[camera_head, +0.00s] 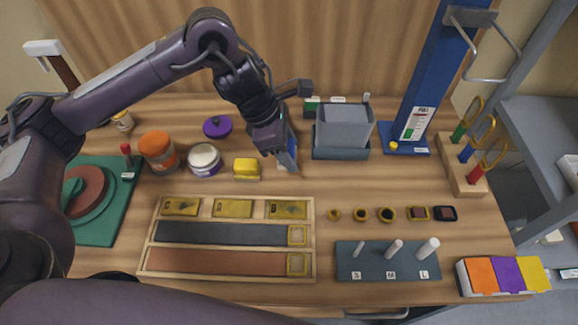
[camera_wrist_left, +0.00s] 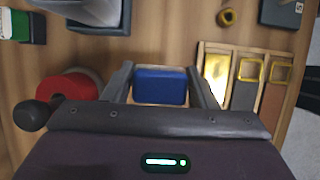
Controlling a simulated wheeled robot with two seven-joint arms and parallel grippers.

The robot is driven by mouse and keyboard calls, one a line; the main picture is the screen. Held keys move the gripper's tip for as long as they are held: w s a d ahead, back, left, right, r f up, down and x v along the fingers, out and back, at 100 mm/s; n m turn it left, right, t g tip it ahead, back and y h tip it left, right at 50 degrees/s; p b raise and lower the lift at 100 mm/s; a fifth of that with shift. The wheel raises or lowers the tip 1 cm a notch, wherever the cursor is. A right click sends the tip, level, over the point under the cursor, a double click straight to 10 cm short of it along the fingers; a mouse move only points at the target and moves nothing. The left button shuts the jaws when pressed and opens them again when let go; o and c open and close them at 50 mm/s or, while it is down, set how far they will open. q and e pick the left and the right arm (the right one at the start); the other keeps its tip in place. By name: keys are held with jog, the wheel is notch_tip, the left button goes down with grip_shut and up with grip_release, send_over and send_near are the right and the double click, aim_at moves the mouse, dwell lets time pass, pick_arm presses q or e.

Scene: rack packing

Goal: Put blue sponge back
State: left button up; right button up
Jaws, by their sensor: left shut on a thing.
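My left gripper (camera_head: 285,158) is over the middle of the table, fingers pointing down. It is shut on the blue sponge (camera_wrist_left: 160,85), which sits between the two fingers in the left wrist view. In the head view only a sliver of the blue sponge (camera_head: 292,149) shows beside the fingers. Whether it touches the table is hard to tell. A yellow sponge-like block (camera_head: 246,169) lies to the left of the gripper. My right gripper is not in view.
A grey bin (camera_head: 343,127) stands just right of the gripper, with a blue stand (camera_head: 407,140) beyond it. Jars (camera_head: 204,160) stand to the left. A wooden tray (camera_head: 232,243) and a peg board (camera_head: 387,262) lie in front. Small rings (camera_head: 360,214) line the middle right.

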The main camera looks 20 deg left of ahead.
aim_at(289, 176)
pick_arm(q)
notch_tip(289, 176, down, 6)
dwell(0.4)
jog(key=shift+b, duration=0.35)
jog(key=shift+f, duration=0.15)
jog(key=o, duration=0.9)
jog(key=shift+r, duration=0.2)
